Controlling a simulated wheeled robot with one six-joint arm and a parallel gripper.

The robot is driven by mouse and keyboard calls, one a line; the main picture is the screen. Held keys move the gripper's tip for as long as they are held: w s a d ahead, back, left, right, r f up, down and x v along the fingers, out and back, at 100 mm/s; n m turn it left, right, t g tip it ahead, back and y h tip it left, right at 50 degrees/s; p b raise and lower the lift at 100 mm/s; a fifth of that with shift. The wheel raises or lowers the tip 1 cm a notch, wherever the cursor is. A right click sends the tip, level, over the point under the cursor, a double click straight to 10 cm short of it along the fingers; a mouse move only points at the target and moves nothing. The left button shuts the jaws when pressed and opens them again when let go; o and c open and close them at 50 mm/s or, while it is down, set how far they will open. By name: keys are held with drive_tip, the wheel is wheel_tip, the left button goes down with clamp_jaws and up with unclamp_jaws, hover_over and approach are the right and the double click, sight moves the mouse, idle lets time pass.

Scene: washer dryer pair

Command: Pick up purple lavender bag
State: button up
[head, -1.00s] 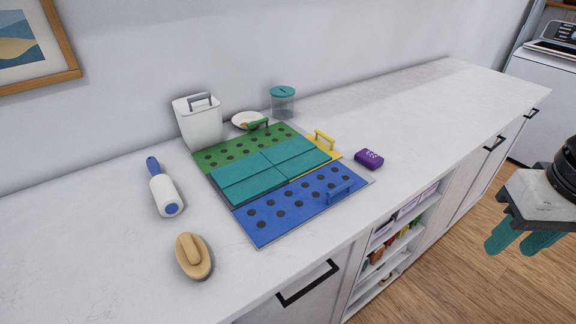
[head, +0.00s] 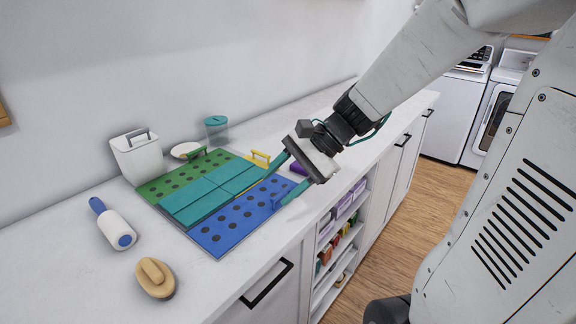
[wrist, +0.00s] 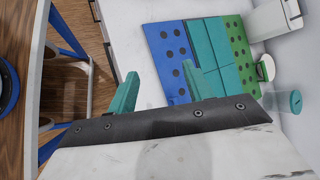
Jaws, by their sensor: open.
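The purple lavender bag (head: 298,169) lies on the white countertop, just right of the blue and green board. In the head view it is partly hidden by my gripper, and I cannot make it out in the wrist view. My gripper (head: 275,190) is open and empty, with its two teal fingers pointing down-left over the board's right side, close to the bag. In the wrist view the fingers (wrist: 152,68) stand apart with bare counter between them.
The blue panel (head: 235,228), teal panels (head: 205,197) and green panel (head: 165,188) lie left of my gripper. A white bin (head: 137,158), teal-lidded jar (head: 216,130), lint roller (head: 114,226) and brush (head: 155,279) stand around them. Open shelves (head: 345,225) lie below the counter.

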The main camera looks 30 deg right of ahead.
drive_tip(key=w+d+f+m+t+h, duration=0.1)
drive_tip(key=w+d+f+m+t, duration=0.2)
drive_tip(key=d, duration=0.4)
drive_tip(key=w+d+f+m+t+h, duration=0.1)
drive_tip(key=w+d+f+m+t, duration=0.2)
drive_tip(key=w+d+m, duration=0.2)
drive_tip(key=w+d+f+m+t+h, duration=0.1)
drive_tip(key=w+d+f+m+t, duration=0.2)
drive_tip(key=d+m, duration=0.6)
drive_tip(key=shift+w+d+f, duration=0.5)
drive_tip(key=shift+w, duration=0.05)
drive_tip(key=shift+w+f+m, duration=0.2)
drive_tip(key=shift+w+m, duration=0.1)
drive_tip(key=shift+m, duration=0.1)
drive_tip(key=x, duration=0.7)
drive_tip(key=shift+d, duration=0.1)
drive_tip(key=c, duration=0.6)
